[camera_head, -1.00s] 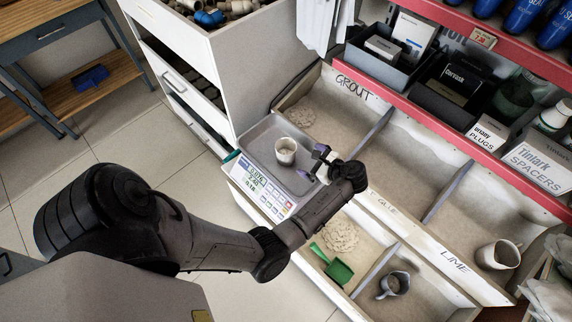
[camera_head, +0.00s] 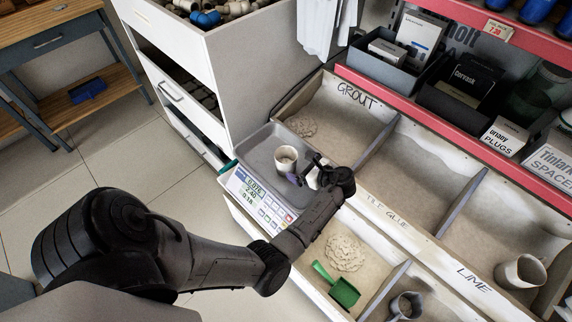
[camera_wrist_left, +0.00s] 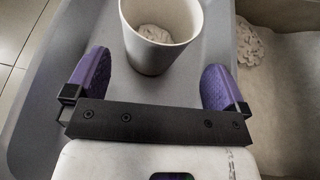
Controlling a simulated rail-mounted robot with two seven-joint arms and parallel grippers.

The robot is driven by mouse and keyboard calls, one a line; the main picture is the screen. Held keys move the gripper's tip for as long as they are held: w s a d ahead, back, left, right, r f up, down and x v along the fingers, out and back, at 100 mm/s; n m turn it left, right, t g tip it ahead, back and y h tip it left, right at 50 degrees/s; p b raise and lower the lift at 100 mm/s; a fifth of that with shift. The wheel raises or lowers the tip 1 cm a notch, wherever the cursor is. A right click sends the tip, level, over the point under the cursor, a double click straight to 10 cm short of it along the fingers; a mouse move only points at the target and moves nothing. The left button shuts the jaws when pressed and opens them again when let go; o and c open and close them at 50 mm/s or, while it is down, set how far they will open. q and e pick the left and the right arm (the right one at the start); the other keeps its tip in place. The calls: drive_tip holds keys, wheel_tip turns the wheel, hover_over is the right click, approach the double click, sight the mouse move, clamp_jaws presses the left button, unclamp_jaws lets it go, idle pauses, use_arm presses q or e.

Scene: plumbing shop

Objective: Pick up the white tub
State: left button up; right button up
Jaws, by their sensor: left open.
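The white tub (camera_head: 286,158) stands upright on the grey tray of the scale (camera_head: 262,145), with some pale powder inside. In the left wrist view the tub (camera_wrist_left: 158,52) is just ahead of my left gripper (camera_wrist_left: 155,85), roughly centred between its two purple fingertips. The fingers are spread wide, with a gap on each side of the tub, and hold nothing. In the head view my left gripper (camera_head: 303,174) is over the tray, close to the tub on its right side. My right gripper is in neither view.
Bins marked GROUT (camera_head: 340,115), TILE GLUE and LIME lie to the right of the scale. A green scoop (camera_head: 338,288) and a grey jug (camera_head: 407,306) lie in the front bins. A white drawer cabinet (camera_head: 240,80) rises behind the scale.

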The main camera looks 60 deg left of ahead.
sight(295, 166)
use_arm(q)
drive_tip(key=shift+s+d+f+b+x, duration=0.1)
drive_tip(key=shift+b+x, duration=0.45)
drive_tip(key=shift+x, duration=0.3)
drive_tip(key=shift+s+d+f+b+x, duration=0.1)
drive_tip(key=shift+f+b+x, duration=0.05)
drive_tip(key=shift+b+x, duration=0.55)
drive_tip(key=shift+s+d+f+b+x, duration=0.1)
drive_tip(key=shift+b+x, duration=0.35)
drive_tip(key=shift+x, duration=0.5)
drive_tip(key=shift+a, duration=0.3)
drive_tip(key=shift+r, duration=0.1)
drive_tip(key=shift+c, duration=0.4)
drive_tip(key=c, duration=0.7)
